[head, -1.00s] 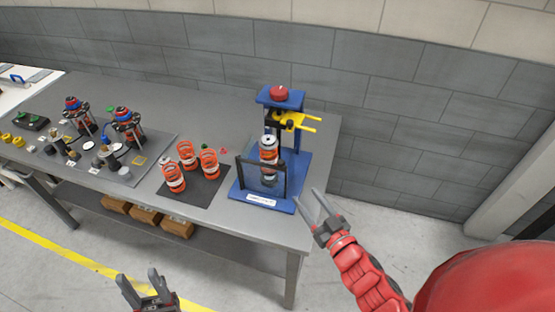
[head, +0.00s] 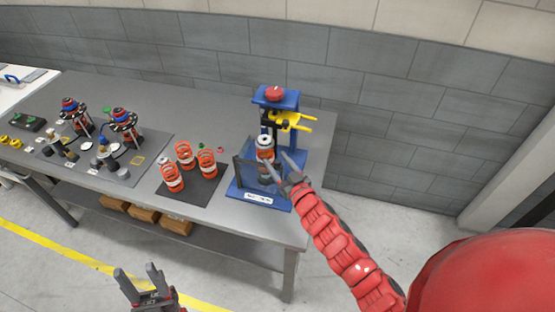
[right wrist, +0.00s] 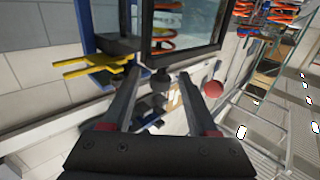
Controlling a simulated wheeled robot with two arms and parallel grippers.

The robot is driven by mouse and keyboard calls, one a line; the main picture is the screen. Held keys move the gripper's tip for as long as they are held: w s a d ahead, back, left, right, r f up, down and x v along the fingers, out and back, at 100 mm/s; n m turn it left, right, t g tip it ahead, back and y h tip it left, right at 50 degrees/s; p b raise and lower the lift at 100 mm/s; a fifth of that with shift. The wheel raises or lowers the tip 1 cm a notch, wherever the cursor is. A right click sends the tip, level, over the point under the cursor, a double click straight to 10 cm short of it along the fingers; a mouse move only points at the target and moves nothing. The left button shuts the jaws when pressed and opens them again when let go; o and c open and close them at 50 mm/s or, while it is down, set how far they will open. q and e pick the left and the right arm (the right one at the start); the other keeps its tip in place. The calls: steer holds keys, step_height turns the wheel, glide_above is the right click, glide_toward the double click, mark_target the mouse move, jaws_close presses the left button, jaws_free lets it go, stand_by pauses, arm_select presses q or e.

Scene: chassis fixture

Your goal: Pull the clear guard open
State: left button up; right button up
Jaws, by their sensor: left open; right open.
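The clear guard (head: 246,176), a see-through panel in a dark frame, stands upright at the front of a blue fixture (head: 278,203). A coil-over unit with an orange spring (head: 264,143) stands behind it. My right gripper (head: 277,160) is open at the guard's right side and hides part of it. In the right wrist view, the guard's black frame (right wrist: 188,56) lies just beyond the open fingers (right wrist: 157,82). A dark round knob (right wrist: 160,84) shows between the fingers; contact cannot be told. My left gripper (head: 138,276) is open and empty, low in front of the table.
The fixture carries a red button (head: 274,93) and a yellow fork (head: 290,121). Several orange springs stand on a dark mat (head: 192,197) to its left. Further left are more assemblies on a grey mat (head: 122,174). A block wall (head: 400,110) is behind the table.

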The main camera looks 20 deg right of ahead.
steer(key=shift+w, duration=0.1)
jaws_close()
stand_by(0.3)
stand_by(1.1)
